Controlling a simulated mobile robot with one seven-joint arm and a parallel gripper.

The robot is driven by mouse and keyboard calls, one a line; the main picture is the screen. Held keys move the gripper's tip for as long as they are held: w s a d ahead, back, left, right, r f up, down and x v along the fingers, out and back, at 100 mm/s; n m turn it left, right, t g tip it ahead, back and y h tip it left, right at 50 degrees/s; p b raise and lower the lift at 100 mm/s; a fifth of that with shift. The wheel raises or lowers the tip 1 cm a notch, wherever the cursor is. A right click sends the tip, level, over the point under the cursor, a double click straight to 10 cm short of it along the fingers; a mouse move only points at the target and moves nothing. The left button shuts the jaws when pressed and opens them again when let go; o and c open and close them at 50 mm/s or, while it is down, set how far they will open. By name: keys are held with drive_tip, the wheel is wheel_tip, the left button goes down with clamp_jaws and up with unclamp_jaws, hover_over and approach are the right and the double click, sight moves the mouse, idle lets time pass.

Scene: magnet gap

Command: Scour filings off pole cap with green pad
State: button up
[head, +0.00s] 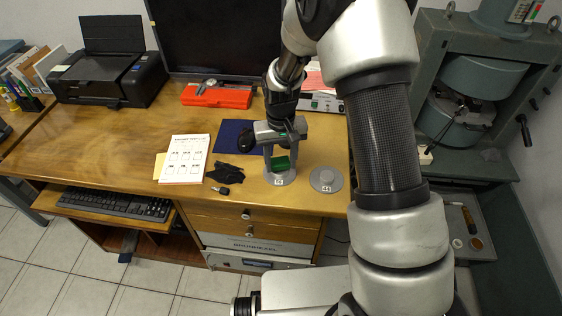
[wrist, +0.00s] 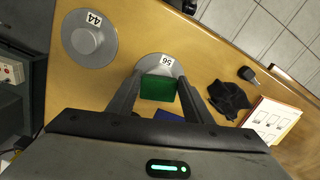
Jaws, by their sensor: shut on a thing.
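My gripper (head: 280,162) points down over the desk and is shut on the green pad (head: 281,164). That pole cap (head: 279,180) lies flat on the desk under the pad; I cannot tell whether pad and cap touch. A second grey pole cap (head: 326,180) labelled 44 lies to its right, and shows at upper left in the wrist view (wrist: 88,40). Filings are too small to make out.
On the desk (head: 120,150) a black glove (head: 226,172), a small dark object (head: 221,190), printed sheets (head: 186,158) and a blue mat (head: 226,136) lie left of the caps. A red case (head: 217,97) is behind. The large grey magnet (head: 470,90) stands at right.

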drive_tip(key=shift+r+p, duration=1.8)
drive_tip(key=shift+r, duration=1.25)
drive_tip(key=shift+d+r, duration=0.2)
drive_tip(key=shift+r, duration=0.05)
drive_tip(key=s+d+r+p, duration=0.2)
drive_tip(key=d+r+p, duration=0.2)
drive_tip(key=r, duration=0.3)
drive_tip(key=s+d+r+m+p, duration=0.1)
drive_tip(key=s+d+r+p, duration=0.2)
drive_tip(key=d+r+p, duration=0.2)
wheel_tip(320, 180, up, 2)
drive_tip(key=shift+s+d+r+m, duration=0.1)
drive_tip(key=shift+s+d+m, duration=0.1)
drive_tip(key=shift+d+m, duration=0.15)
